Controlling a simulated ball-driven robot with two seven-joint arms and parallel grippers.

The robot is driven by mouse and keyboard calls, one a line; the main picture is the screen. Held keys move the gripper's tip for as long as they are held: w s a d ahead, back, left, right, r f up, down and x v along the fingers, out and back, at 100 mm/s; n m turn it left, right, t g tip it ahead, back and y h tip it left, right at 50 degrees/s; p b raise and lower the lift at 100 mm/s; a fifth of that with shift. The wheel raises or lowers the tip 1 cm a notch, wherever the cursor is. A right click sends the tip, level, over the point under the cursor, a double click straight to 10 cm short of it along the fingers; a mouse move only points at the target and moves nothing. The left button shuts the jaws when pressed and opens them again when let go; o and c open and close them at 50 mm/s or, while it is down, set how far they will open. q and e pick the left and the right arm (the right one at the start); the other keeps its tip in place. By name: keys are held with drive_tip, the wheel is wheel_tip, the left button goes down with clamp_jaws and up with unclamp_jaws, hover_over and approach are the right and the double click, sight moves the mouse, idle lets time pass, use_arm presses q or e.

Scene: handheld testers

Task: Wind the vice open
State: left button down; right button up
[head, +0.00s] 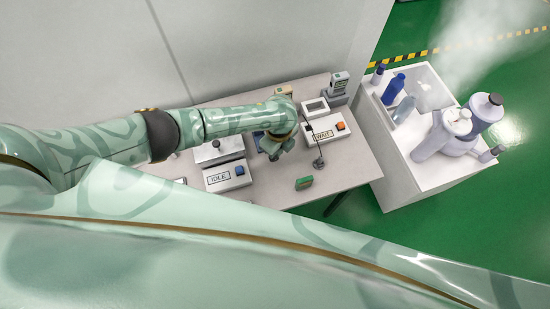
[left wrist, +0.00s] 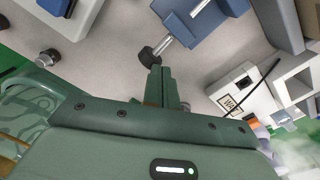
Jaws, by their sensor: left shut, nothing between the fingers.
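The blue vice (left wrist: 190,22) lies at the top of the left wrist view, with a silver screw ending in a dark knob (left wrist: 147,57). In the head view only a little blue of the vice (head: 258,137) shows beside my left arm, which hides the rest. My left gripper (left wrist: 157,72) is shut and empty, its fingertips close to the knob in the picture; I cannot tell whether they touch. It also shows over the table in the head view (head: 272,156). My right gripper is not in view.
On the table (head: 345,172) stand an IDLE box (head: 228,176) and a WAIT box (head: 325,132) with a dark cable. A white cart (head: 400,170) with several bottles stands right. The table's front right is clear.

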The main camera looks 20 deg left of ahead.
use_arm(q)
drive_tip(key=shift+s+a+p, duration=0.25)
drive_tip(key=shift+a+p, duration=0.15)
drive_tip(key=shift+p, duration=0.1)
idle(0.6)
drive_tip(key=shift+s+a+f, duration=0.15)
drive_tip(key=shift+s, duration=0.05)
idle(0.5)
drive_tip(key=shift+p, duration=0.3)
drive_tip(key=shift+r+p, duration=0.35)
drive_tip(key=shift+r, duration=0.1)
